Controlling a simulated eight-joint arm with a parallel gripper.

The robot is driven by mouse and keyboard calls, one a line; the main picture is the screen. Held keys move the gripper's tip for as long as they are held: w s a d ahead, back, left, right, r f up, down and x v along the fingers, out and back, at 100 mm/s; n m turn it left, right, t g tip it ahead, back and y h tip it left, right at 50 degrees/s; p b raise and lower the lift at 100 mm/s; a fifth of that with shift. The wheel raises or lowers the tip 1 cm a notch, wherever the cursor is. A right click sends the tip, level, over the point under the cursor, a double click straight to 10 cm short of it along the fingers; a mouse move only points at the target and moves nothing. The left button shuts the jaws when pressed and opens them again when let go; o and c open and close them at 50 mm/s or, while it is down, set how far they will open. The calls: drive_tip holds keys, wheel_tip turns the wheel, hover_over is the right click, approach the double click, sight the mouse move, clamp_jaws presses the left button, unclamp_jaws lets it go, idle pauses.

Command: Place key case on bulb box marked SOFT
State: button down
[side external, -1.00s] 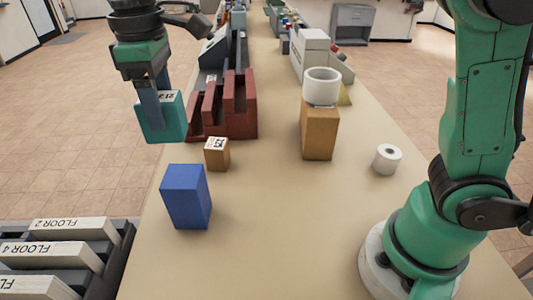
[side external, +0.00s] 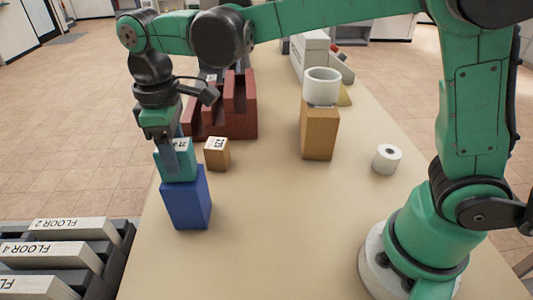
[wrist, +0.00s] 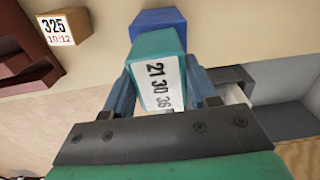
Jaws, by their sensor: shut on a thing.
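My gripper (side external: 174,168) is shut on a teal box (side external: 184,172), which I take as the key case. It carries a white label with numbers and also shows between the fingers in the wrist view (wrist: 158,45). A plain blue box (side external: 187,208) stands upright on the table directly below it, and its top shows past the teal box in the wrist view (wrist: 156,19). The teal box's lower end overlaps the blue box's top in the side view; I cannot tell whether they touch. No SOFT marking is readable on any box.
A small brown box (side external: 217,160) labelled 325 stands close to the right. Dark red stepped blocks (side external: 238,110) stand behind. A tall brown box (side external: 319,136) bears a white ring (side external: 322,83). A white roll (side external: 387,159) lies farther right. The front middle of the table is clear.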

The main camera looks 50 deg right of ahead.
drive_tip(key=shift+f, duration=0.1)
drive_tip(key=shift+c, duration=1.2)
unclamp_jaws()
wheel_tip(320, 180, up, 12)
drive_tip(key=s+d+f+m+t, duration=0.3)
drive_tip(key=s+d+f+m, duration=0.1)
drive_tip(key=d+f, duration=0.2)
drive_tip(key=s+d+f+m+t, duration=0.4)
drive_tip(key=d+f+m, duration=0.1)
drive_tip(key=d, duration=0.3)
drive_tip(key=shift+s+d+f, duration=0.25)
drive_tip(key=shift+s+f, duration=0.05)
drive_tip(key=shift+f, duration=0.15)
